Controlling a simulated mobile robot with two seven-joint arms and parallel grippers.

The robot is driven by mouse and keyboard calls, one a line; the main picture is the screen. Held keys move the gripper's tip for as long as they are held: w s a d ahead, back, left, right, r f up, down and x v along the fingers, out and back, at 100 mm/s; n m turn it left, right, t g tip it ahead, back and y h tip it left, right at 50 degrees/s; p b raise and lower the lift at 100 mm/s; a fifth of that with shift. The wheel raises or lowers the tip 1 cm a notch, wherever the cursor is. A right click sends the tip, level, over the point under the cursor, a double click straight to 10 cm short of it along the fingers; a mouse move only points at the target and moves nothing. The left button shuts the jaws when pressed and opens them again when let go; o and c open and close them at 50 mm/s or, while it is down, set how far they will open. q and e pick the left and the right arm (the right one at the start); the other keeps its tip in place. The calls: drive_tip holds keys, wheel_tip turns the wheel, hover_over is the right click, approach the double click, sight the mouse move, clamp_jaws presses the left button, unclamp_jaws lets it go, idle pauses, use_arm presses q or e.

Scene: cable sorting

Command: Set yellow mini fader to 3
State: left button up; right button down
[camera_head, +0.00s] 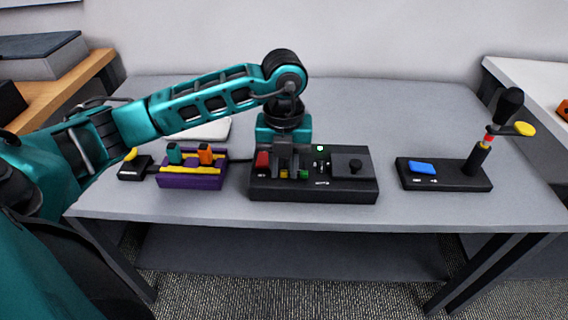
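A black control box (335,192) stands at the middle of the table near its front edge. A small yellow knob (283,174), which looks like the yellow mini fader, shows low on its left part. A green knob (303,174) is just right of it and a red one (262,160) is to its left. My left gripper (285,168) points down over this part of the box, right at or just behind the yellow knob. Its fingers hide part of the panel; whether they touch the knob is unclear. The scale marks are too small to read. My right gripper is out of view.
A purple box (190,182) with green and orange knobs and a small black box with a yellow lever (131,154) stand at left. A black box with a blue button (421,168) and a tall joystick (507,106) stands at right. The table's front right (450,207) is bare.

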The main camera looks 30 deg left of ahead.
use_arm(q)
clamp_jaws()
idle(0.3)
